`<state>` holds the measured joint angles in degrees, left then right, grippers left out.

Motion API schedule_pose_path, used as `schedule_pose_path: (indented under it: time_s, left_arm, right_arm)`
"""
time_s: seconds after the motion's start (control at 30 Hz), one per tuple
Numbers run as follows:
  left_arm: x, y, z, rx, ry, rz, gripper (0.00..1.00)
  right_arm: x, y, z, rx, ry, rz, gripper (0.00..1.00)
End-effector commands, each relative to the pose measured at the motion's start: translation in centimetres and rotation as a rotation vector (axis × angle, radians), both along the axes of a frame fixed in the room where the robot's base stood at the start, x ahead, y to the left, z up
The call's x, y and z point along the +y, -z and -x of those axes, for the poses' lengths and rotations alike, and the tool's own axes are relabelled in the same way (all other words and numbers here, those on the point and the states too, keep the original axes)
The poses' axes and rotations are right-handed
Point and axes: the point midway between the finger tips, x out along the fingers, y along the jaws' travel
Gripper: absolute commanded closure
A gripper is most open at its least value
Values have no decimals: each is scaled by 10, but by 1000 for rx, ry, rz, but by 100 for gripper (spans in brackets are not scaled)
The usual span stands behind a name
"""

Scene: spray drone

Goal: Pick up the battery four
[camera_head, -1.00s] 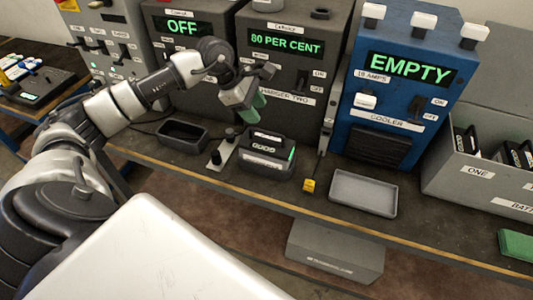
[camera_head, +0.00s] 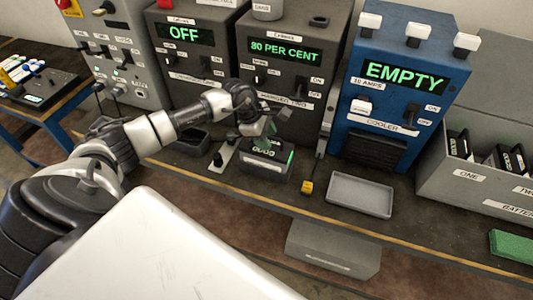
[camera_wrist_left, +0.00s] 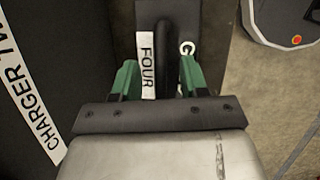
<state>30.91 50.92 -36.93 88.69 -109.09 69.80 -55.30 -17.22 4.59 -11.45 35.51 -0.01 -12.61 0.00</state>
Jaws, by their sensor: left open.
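Battery four (camera_head: 262,154) is a dark block seated in the dock (camera_head: 258,172) in front of charger two. In the left wrist view, its white FOUR label and dark handle (camera_wrist_left: 165,45) show close up. My left gripper (camera_head: 268,133) is above the battery, with green fingertips pointing down at it. In the left wrist view, the open fingers (camera_wrist_left: 158,78) stand on either side of the handle, with gaps between. The gripper partly hides the battery's top in the head view. My right gripper is not in view.
Charger two (camera_head: 285,75) rises just behind the dock, reading 80 PER CENT. A blue cooler (camera_head: 396,90) reads EMPTY. An empty grey tray (camera_head: 360,194) and a small yellow block (camera_head: 306,187) lie to the right. A battery crate (camera_head: 480,180) stands far right.

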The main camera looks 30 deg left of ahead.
Motion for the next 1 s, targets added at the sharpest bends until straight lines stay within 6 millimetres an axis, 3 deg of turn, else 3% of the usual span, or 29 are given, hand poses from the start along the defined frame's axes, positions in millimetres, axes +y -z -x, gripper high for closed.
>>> schedule_pose_path:
  time_s: [0.2, 0.5, 1.0]
  left_arm:
    - [0, 2, 0, -1, -1, -1, 56]
    - [0, 1, 0, -1, 0, 0, 100]
    - [0, 1, -1, 1, -6, 2, 100]
  right_arm:
    - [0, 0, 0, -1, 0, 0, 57]
    - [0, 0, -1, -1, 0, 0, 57]
    - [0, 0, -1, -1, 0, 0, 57]
